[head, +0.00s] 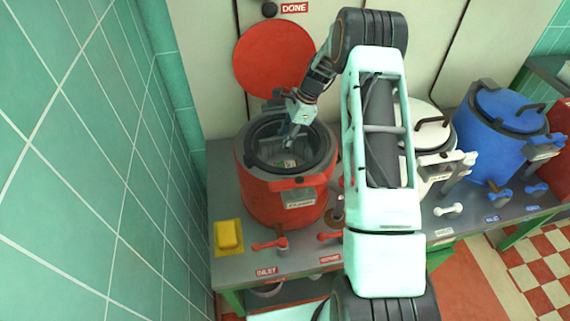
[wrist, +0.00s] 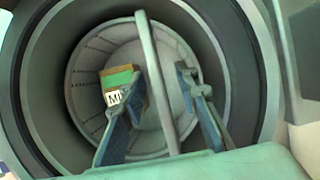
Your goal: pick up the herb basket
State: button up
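The herb basket is the pale grey round basket with slotted walls (wrist: 88,75) inside the red kettle (head: 290,205). A straight grey handle bar (wrist: 152,70) crosses over it. A small box with a green top and a label starting "MI" (wrist: 117,82) lies in it at the left. My gripper (wrist: 161,80) is open, with one blue-grey finger on each side of the bar. I cannot tell how far along its approach to the bar the fingertips are in depth. In the head view my gripper (head: 289,142) is at the kettle's open mouth, and the basket is mostly hidden.
The kettle's dark rim (wrist: 40,120) closely surrounds my gripper. A red round lid (head: 272,60) stands raised behind it. A white kettle (head: 432,133) and a blue kettle (head: 490,140) stand to the right. A yellow block (head: 229,236) lies at the front left, near the green tiled wall.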

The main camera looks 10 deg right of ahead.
jog(key=shift+f, duration=0.15)
grip_shut()
dwell(0.5)
